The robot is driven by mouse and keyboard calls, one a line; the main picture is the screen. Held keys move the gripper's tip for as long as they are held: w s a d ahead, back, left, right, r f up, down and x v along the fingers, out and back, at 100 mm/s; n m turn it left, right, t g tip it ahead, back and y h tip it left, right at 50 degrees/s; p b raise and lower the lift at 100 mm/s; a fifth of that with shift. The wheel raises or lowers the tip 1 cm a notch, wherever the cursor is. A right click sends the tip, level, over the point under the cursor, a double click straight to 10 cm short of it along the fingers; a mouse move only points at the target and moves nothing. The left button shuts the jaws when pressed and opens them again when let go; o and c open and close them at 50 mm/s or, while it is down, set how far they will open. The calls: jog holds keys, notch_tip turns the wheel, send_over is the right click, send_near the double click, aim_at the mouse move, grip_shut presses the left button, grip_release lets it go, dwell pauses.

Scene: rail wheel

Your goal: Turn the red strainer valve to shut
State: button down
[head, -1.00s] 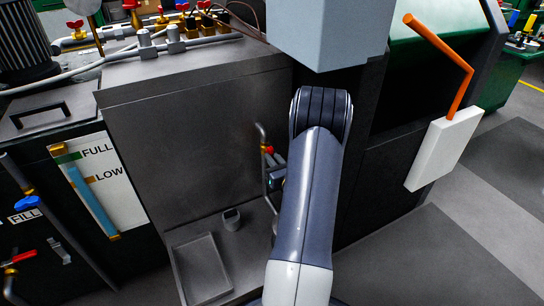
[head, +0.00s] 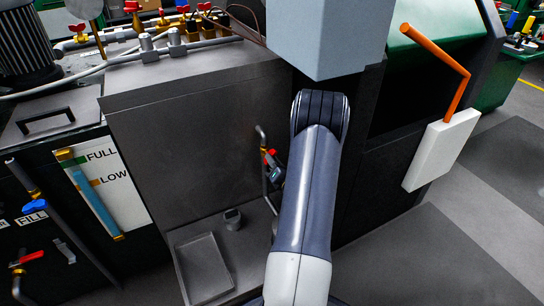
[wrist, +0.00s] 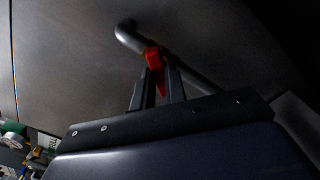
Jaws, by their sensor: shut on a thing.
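A red valve handle (head: 270,156) sits on a grey bent pipe (head: 262,138) at the front of the dark metal panel, just left of my arm in the head view. In the wrist view the red handle (wrist: 153,60) stands between my two fingers, below the pipe's bend (wrist: 128,34). My gripper (wrist: 157,82) is shut on this handle. In the head view my gripper (head: 276,174) is small and partly hidden behind my arm. The valve body is mostly hidden.
A metal ledge with a shallow tray (head: 203,268) and a small grey cup (head: 233,219) lies below. Another red-handled valve (head: 29,258) is at lower left. A white box (head: 440,150) with an orange bar is at right. Open floor lies front right.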

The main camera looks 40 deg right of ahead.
jog(key=shift+m, duration=0.7)
jog(key=shift+m+p, duration=1.1)
jog(key=shift+m, duration=1.2)
